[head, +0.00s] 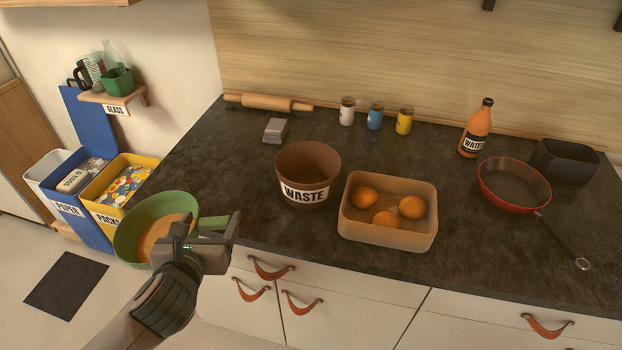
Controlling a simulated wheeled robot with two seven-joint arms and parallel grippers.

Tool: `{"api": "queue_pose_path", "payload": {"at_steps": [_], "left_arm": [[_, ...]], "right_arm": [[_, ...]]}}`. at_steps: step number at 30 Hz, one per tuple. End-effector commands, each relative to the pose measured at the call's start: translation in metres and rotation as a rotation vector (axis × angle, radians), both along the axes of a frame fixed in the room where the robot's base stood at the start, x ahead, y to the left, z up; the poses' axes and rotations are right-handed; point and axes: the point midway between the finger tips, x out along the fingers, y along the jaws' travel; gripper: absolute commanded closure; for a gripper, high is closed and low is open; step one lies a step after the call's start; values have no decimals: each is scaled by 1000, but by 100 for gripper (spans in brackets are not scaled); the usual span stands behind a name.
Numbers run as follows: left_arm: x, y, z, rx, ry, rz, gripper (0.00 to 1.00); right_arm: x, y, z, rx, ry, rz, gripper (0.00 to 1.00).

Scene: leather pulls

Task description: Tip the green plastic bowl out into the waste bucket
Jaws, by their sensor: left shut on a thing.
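The green plastic bowl (128,242) is in the head view at the left, off the counter's left front edge. It holds something orange-brown and is tilted so its inside faces me. My left gripper (212,236) is shut on the handle at the bowl's right side. The waste bucket (308,161) is brown, round and labelled WASTE. It stands upright on the dark counter, to the right of and beyond the bowl, apart from it. The bucket's bottom inside is not clear to see. My right gripper is not in view.
A tan tray (385,238) with three oranges stands right of the bucket. A red pan (513,185), an orange bottle (476,130), several small jars and a rolling pin (268,102) are on the counter (240,190). Bins for paper and packs (120,190) stand at left.

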Motion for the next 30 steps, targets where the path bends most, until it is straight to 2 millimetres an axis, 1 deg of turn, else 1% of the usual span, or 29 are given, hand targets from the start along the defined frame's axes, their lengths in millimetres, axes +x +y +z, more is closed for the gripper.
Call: {"api": "queue_pose_path", "payload": {"at_steps": [1, 2, 3, 5, 6, 20, 26, 30], "left_arm": [[0, 0, 1, 1, -2, 0, 88], [0, 0, 1, 1, -2, 0, 88], [0, 0, 1, 0, -1, 0, 88], [0, 0, 1, 1, -2, 0, 88], [0, 0, 1, 1, -2, 0, 88], [3, 0, 4, 1, -3, -2, 88], [13, -2, 16, 6, -7, -6, 88], [25, -5, 33, 12, -8, -12, 88]], "right_arm": [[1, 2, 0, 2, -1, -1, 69], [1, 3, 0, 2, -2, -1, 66], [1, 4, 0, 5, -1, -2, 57], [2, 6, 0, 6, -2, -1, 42], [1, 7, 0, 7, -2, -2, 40], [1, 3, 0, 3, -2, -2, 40], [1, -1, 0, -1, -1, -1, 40], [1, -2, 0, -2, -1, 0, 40]]}}
